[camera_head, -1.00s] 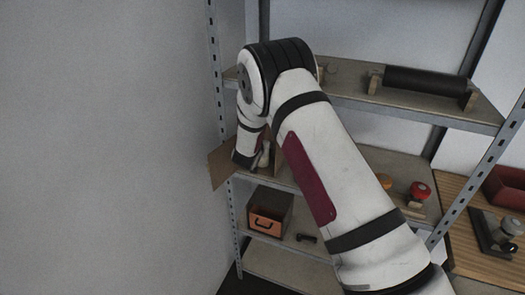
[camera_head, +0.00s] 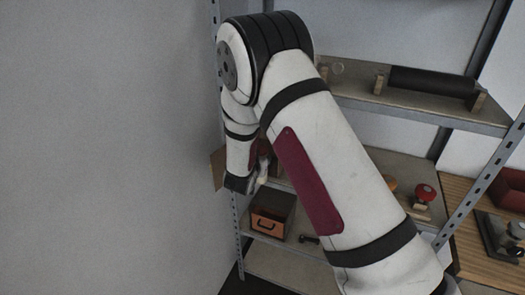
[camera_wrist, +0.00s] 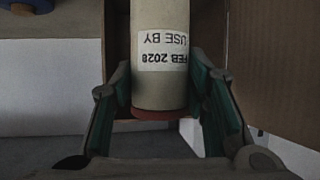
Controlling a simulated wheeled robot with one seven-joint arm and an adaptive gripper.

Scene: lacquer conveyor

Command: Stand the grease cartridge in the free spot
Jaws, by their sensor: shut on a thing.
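The grease cartridge (camera_wrist: 160,75) is a cream cylinder with a red end and a white "USE BY FEB 2028" label, printed upside down in the wrist view. My gripper (camera_wrist: 160,88) is shut on it, with a green-padded finger along each side near the red end. The cartridge's other end runs out of the top of the wrist view. In the head view my arm hides most of the gripper area, and a small pale shape beside the wrist is too small to identify. I cannot make out the free spot.
A brown cardboard-like box wall (camera_wrist: 280,65) stands close on the right in the wrist view. In the head view, a metal rack holds an orange-fronted bin (camera_head: 270,218), a black roller (camera_head: 432,82) and a red-topped object (camera_head: 424,195). A wooden bench (camera_head: 480,245) is at right.

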